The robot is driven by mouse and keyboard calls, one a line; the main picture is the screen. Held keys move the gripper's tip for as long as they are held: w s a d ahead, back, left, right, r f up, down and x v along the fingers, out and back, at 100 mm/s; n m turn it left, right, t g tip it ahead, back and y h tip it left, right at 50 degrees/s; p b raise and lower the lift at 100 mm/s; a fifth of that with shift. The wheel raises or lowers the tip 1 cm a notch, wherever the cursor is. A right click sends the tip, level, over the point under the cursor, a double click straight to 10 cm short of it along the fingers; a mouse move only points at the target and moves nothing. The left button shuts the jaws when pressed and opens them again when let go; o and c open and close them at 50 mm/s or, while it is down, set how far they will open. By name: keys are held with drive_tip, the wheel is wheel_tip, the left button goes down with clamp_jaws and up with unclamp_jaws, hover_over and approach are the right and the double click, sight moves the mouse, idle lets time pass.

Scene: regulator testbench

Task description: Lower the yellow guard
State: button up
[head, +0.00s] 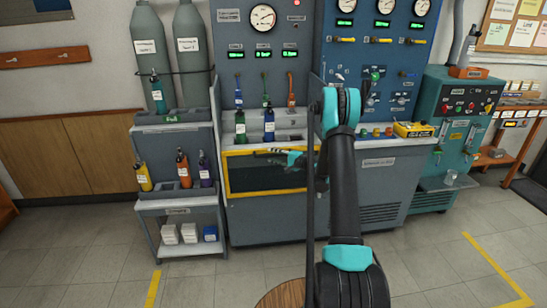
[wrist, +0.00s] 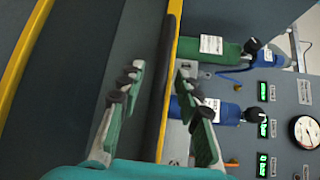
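The yellow guard (head: 232,192) is a dark panel in a yellow frame on the front of the left grey bench, below the bottles. In the wrist view the picture is turned sideways, and the guard's yellow top edge (wrist: 174,60) runs between my fingers with a dark bar along it. My gripper (head: 264,151) is at the guard's upper edge in the head view. In the wrist view my gripper (wrist: 157,76) is open, with one finger on each side of the edge and gaps showing. Whether a fingertip touches the panel I cannot tell.
A green bottle (head: 240,128) and a blue bottle (head: 269,126) stand just above the guard. A rack with small bottles (head: 144,178) is to the left.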

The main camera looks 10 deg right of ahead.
drive_tip(key=v, duration=1.2)
drive_tip(key=s+a+r+n+g+h, duration=0.25)
drive_tip(key=s+a, duration=0.25)
drive_tip(key=s, duration=0.4)
drive_tip(key=s+a+r+n+g+h, duration=0.25)
drive_tip(key=s+a, duration=0.25)
drive_tip(key=s, duration=0.4)
drive_tip(key=s+d+f+n+g+h, duration=0.1)
drive_tip(key=s+d+n+h, duration=0.1)
drive_tip(key=s, duration=1)
drive_tip(key=s+d+f+n+g+h, duration=0.1)
drive_tip(key=s+d+f+n+h, duration=0.1)
drive_tip(key=s, duration=1.1)
drive_tip(key=d+n+h, duration=0.1)
drive_tip(key=h, duration=0.1)
drive_tip(key=shift+s+d+n+h, duration=0.2)
drive_tip(key=shift+n+h, duration=0.1)
drive_tip(key=shift+h, duration=0.1)
drive_tip(key=shift+w, duration=0.1)
